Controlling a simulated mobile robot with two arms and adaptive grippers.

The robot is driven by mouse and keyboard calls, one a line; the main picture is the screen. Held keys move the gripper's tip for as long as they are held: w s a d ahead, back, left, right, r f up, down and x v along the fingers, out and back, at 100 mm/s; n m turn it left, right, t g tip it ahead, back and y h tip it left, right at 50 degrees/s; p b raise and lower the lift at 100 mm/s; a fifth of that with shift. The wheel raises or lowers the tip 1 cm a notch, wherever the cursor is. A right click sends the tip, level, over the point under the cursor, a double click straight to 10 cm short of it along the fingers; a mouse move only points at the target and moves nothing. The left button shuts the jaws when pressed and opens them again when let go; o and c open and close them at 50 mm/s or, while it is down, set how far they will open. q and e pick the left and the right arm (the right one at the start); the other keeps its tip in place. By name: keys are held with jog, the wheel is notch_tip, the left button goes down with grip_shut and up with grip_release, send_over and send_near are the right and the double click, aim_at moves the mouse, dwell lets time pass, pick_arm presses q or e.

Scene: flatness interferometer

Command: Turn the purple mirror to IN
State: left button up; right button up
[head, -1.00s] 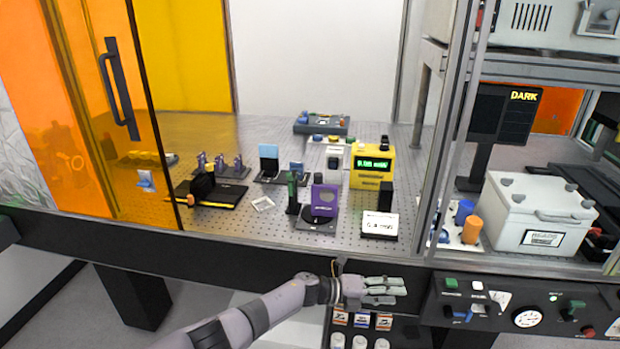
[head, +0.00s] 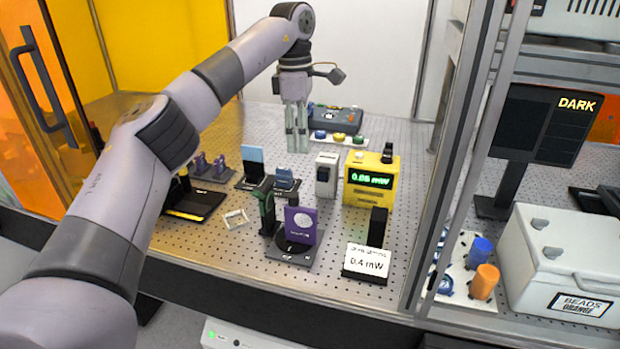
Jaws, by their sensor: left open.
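The purple mirror (head: 301,225) stands upright on a dark round turntable base (head: 291,250) near the front of the perforated optical table. A dark green upright part (head: 266,208) stands just left of it. My left gripper (head: 297,148) hangs pointing down above the table, behind and higher than the mirror and apart from it. Its fingers show a narrow gap with nothing seen between them. Any IN mark on the base is too small to read. My right gripper is not in view.
A yellow meter (head: 371,180) reads 0.05 mW behind and right of the mirror. A black post (head: 377,228) and a white 0.4 mW card (head: 367,262) stand to its right. A blue-panelled mount (head: 252,166) is behind left. A metal frame post (head: 455,150) bounds the right side.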

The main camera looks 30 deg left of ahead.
pick_arm(q)
jog(key=a+r, duration=0.1)
jog(key=r, duration=0.1)
jog(key=p, duration=0.1)
send_over(293, 194)
jog(key=shift+y, duration=0.3)
notch_tip(293, 194, down, 8)
jog(key=shift+s+r, duration=0.1)
jog(key=shift+s, duration=0.05)
notch_tip(293, 194, down, 5)
jog(key=shift+f+p, duration=0.1)
jog(key=shift+p, duration=0.6)
notch_tip(293, 194, down, 3)
jog(key=shift+f+p, duration=0.2)
jog(key=shift+p, duration=0.2)
jog(key=shift+f, duration=0.45)
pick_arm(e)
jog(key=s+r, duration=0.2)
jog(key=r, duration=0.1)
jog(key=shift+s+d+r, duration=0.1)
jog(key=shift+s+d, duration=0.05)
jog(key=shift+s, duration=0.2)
pick_arm(q)
jog(key=shift+c, duration=0.2)
grip_shut()
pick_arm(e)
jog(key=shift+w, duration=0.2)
